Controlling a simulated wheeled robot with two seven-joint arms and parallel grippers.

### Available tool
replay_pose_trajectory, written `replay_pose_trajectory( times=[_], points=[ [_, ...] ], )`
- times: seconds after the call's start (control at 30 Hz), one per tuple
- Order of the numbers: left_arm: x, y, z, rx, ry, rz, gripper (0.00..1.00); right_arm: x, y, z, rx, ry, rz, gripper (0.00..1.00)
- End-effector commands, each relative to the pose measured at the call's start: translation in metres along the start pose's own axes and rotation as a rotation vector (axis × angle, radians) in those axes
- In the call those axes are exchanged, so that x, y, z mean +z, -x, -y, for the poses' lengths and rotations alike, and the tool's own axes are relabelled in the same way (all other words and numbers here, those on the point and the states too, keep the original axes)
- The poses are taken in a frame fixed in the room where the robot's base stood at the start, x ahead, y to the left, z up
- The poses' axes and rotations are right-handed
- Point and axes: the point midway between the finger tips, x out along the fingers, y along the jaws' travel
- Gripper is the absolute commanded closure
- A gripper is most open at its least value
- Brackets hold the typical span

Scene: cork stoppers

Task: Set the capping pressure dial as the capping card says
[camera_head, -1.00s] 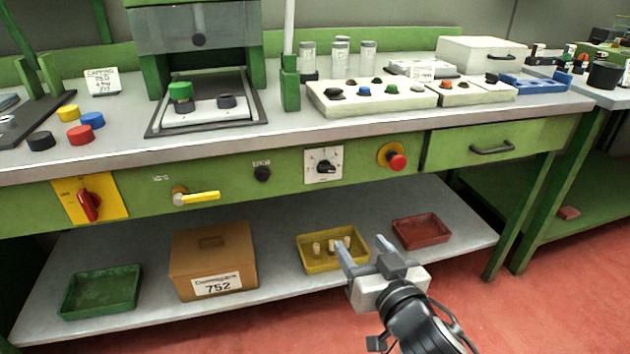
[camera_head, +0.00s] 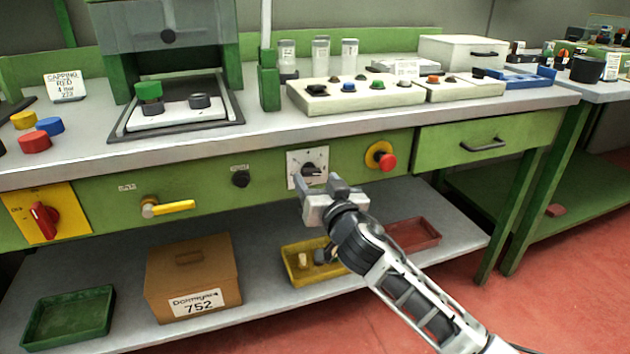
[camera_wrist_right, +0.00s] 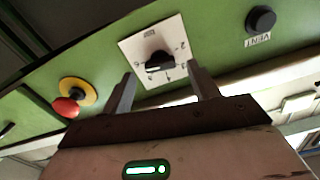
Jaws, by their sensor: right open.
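The dial is a black knob on a square white plate (camera_head: 296,158) on the green front panel of the bench. My right gripper (camera_head: 318,182) is open and empty, just in front of and slightly below the dial. In the right wrist view its fingers (camera_wrist_right: 163,88) point at the plate, one to each side of the knob, apart from it. The capping card (camera_head: 66,86) stands at the back left of the bench; it reads "CAPPING RED 4 bar" with a smaller line below. My left gripper is not in view.
A red stop button (camera_head: 387,160) is close right of the dial. A small black knob (camera_head: 240,178), a yellow lever (camera_head: 172,208) and a red switch (camera_head: 44,220) are to its left. Below, the shelf holds a cardboard box (camera_head: 192,272) and a yellow tray (camera_head: 296,278).

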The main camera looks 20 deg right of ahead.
Motion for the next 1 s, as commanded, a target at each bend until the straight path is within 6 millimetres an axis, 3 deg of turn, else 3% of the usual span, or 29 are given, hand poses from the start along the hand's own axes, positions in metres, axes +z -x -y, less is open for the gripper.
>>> replay_pose_trajectory(
  times=[0.2,0.5,0.67,0.7,1.0],
  points=[
    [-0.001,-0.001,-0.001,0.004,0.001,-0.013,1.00,0.001,-0.019,0.000,0.000,0.000,0.001,0.40],
    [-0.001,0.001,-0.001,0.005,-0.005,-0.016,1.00,0.001,-0.021,0.001,-0.001,-0.001,0.001,0.40],
    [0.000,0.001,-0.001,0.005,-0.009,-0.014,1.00,0.001,-0.020,0.001,-0.001,-0.001,0.002,0.82],
    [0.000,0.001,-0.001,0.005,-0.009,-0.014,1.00,0.001,-0.020,0.001,-0.001,-0.001,0.002,0.85],
    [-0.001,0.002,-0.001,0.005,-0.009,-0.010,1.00,0.000,-0.020,0.001,0.000,0.024,0.002,0.85]
  ],
)
